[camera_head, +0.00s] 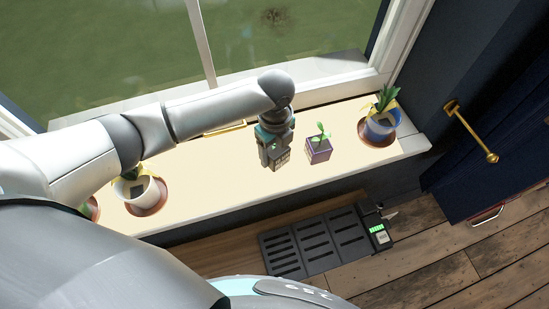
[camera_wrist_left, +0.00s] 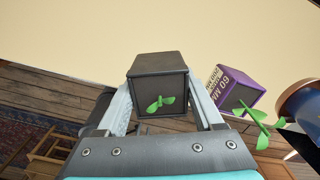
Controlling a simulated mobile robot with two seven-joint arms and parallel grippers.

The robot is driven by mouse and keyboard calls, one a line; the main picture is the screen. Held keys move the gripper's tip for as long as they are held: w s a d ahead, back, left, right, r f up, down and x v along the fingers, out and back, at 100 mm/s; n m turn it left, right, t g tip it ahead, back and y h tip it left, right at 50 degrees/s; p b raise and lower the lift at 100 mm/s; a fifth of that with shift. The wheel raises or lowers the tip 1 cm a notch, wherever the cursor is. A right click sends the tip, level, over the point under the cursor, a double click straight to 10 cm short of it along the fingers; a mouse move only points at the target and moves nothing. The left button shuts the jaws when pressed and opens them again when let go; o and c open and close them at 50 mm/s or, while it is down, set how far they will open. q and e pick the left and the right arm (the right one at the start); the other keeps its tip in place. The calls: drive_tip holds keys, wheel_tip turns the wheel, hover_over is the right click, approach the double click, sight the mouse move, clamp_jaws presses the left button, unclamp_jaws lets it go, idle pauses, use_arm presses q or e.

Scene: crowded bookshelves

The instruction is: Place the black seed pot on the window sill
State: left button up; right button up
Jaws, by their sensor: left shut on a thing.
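The black seed pot (camera_wrist_left: 158,68) is a small dark cube-like pot with a green sprout. In the left wrist view it sits between the two fingers of my left gripper (camera_wrist_left: 160,105), which is shut on it. In the head view my left gripper (camera_head: 275,158) points down over the window sill (camera_head: 225,178), and the pot is mostly hidden by it. The pot is at or just above the sill; I cannot tell whether it touches. My right gripper is not in view.
A purple seed pot (camera_head: 318,150) with a sprout stands on the sill just right of my left gripper. A blue potted plant (camera_head: 378,128) stands at the right end, a white pot (camera_head: 140,190) at the left. A black slotted tray (camera_head: 318,245) lies below the sill.

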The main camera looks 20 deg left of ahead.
sight(275, 147)
use_arm(q)
drive_tip(key=shift+f, duration=1.85)
drive_tip(key=shift+f+b, duration=0.2)
drive_tip(key=shift+b, duration=0.1)
drive_tip(key=o, duration=1.5)
drive_tip(key=shift+o, duration=0.2)
wheel_tip(275, 147, up, 12)
drive_tip(key=shift+r+p, duration=0.25)
drive_tip(key=shift+p, duration=0.45)
drive_tip(key=shift+s+f, duration=0.1)
